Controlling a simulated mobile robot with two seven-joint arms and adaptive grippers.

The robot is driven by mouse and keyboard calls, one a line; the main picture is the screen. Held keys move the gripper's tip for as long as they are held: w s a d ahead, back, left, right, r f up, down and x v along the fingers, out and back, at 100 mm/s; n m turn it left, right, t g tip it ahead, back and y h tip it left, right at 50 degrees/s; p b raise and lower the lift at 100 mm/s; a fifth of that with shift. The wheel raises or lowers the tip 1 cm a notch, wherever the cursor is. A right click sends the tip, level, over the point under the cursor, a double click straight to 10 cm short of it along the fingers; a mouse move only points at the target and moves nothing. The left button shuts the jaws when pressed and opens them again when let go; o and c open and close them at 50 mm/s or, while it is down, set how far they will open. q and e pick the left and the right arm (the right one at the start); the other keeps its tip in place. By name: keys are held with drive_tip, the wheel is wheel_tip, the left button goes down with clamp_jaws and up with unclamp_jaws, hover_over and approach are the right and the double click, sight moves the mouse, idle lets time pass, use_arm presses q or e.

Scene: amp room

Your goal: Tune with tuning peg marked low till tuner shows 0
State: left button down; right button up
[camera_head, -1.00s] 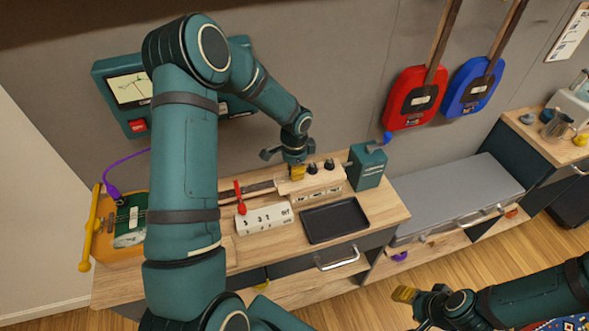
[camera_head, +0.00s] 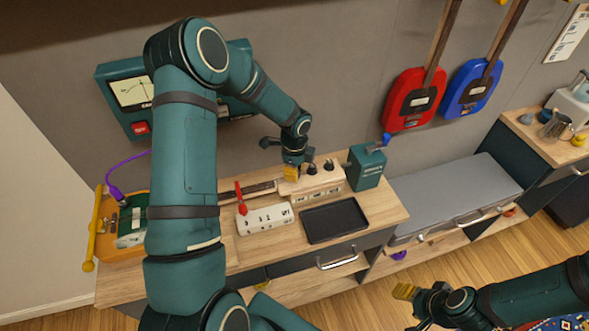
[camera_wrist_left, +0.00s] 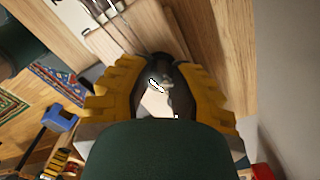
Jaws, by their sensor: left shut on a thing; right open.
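The wooden guitar headstock (camera_head: 312,181) lies on the bench with a row of dark tuning pegs. Two pegs show free, a middle one (camera_head: 311,168) and a right one (camera_head: 328,165). My left gripper (camera_head: 291,171) points down at the row's left end, shut on a dark tuning peg (camera_wrist_left: 160,76) that shows between its yellow fingers in the left wrist view. Its marking is not readable. The teal tuner (camera_head: 124,128) hangs on the wall, its dial (camera_head: 131,91) partly hidden by my left arm; its reading is too small to tell. My right gripper (camera_head: 405,292) is open and empty at lower right, away from the bench.
A white block (camera_head: 265,221) with a red piece and a black tray (camera_head: 335,221) lie before the headstock. A teal box (camera_head: 367,170) stands right of it. Red (camera_head: 412,98) and blue (camera_head: 473,86) guitars hang on the wall. A grey bench top (camera_head: 455,200) is clear.

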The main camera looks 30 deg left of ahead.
use_arm(q)
drive_tip(key=shift+m, duration=0.3)
drive_tip(key=c, duration=0.8)
unclamp_jaws()
drive_tip(key=shift+r, duration=0.15)
wheel_tip(320, 180, up, 12)
idle(0.3)
